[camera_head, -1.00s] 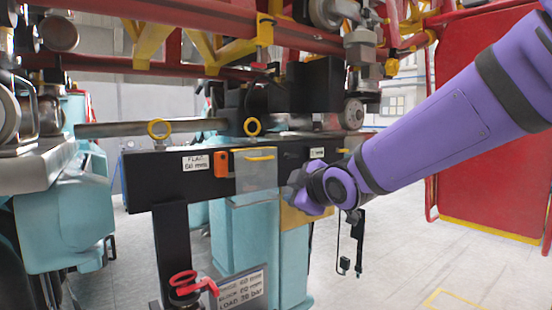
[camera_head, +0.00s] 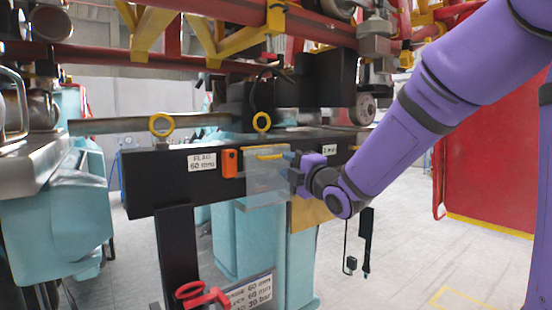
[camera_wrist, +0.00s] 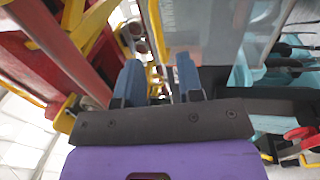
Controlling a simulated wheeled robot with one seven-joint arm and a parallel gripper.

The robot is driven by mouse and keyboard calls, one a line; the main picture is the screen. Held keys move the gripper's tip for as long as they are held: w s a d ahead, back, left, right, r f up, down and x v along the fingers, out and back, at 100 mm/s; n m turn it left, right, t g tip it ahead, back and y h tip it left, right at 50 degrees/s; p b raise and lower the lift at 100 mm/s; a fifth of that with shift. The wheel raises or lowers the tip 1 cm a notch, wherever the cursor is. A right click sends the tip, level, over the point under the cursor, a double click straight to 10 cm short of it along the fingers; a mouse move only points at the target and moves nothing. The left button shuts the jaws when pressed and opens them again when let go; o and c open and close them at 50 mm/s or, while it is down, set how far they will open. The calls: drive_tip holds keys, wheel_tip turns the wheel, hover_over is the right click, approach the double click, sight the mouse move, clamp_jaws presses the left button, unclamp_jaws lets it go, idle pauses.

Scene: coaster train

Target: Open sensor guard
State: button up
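The sensor guard is a clear panel (camera_head: 266,182) on the front of the black beam (camera_head: 150,183), with a yellow handle (camera_head: 263,148) along its top. It hangs over the beam's face, right of the orange sensor (camera_head: 229,163) and the FLAG 60 mm label. My gripper (camera_head: 292,168) is at the panel's right edge; contact cannot be told. In the wrist view, my gripper's two blue-grey fingers (camera_wrist: 160,82) stand apart with no object clearly between them. A clear panel (camera_wrist: 205,28) fills the upper middle, just beyond the right finger.
Two yellow ring bolts, one at the left (camera_head: 161,125), stand on the beam. A red valve handle (camera_head: 203,297) is below. The red and yellow train frame (camera_head: 200,55) hangs close above. Open floor (camera_head: 410,260) lies at the lower right.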

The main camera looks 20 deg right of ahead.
sight(276, 158)
drive_tip(key=shift+x, duration=3.15)
clamp_jaws()
